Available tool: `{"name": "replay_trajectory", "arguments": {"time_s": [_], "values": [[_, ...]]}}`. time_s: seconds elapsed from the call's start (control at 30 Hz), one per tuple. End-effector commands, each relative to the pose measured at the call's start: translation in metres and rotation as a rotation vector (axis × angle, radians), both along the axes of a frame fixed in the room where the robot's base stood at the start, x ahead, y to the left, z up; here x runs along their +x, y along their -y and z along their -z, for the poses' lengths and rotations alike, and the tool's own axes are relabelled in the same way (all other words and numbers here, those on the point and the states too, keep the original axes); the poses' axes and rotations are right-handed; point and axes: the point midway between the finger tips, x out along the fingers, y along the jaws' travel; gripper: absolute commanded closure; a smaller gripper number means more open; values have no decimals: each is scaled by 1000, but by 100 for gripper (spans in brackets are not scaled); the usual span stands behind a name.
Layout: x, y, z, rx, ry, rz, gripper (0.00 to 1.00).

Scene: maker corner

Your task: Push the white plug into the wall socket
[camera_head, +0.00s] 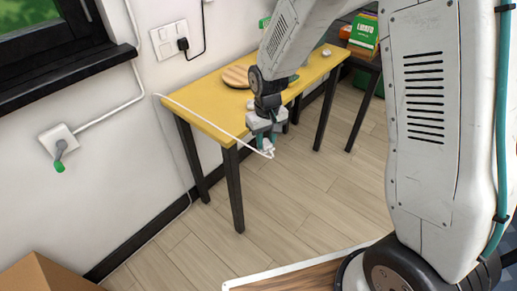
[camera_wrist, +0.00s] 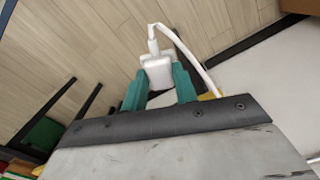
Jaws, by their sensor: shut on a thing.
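The white plug (camera_head: 267,151) is between the teal fingertips of my gripper (camera_head: 265,140), in front of the yellow table's near edge. In the wrist view the plug (camera_wrist: 157,68) sits between both fingers of my gripper (camera_wrist: 159,84), its white cable (camera_wrist: 190,55) looping from its far end to the right. The plug's pins cannot be made out. A white double wall socket (camera_head: 169,38) is on the wall above the table, with a black plug (camera_head: 183,44) in its right half. The left half is free. My gripper is well apart from it.
The yellow table (camera_head: 205,97) holds a round wooden board (camera_head: 235,77). A second wall box (camera_head: 58,139) with a grey, green-tipped piece is at left. A cardboard box (camera_head: 45,275) stands lower left. The floor between is clear.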

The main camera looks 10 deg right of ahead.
Motion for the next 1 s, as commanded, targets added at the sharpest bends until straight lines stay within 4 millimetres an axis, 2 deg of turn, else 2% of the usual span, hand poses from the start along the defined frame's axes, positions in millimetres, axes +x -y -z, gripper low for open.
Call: {"name": "replay_trajectory", "arguments": {"time_s": [0.1,0.2,0.37,0.5,1.0], "values": [[23,33,21,-1,-4,91,92],[37,63,39,-1,-4,163,92],[46,92,58,0,-1,229,92],[47,99,62,0,0,244,92],[47,96,61,0,0,240,92]]}}
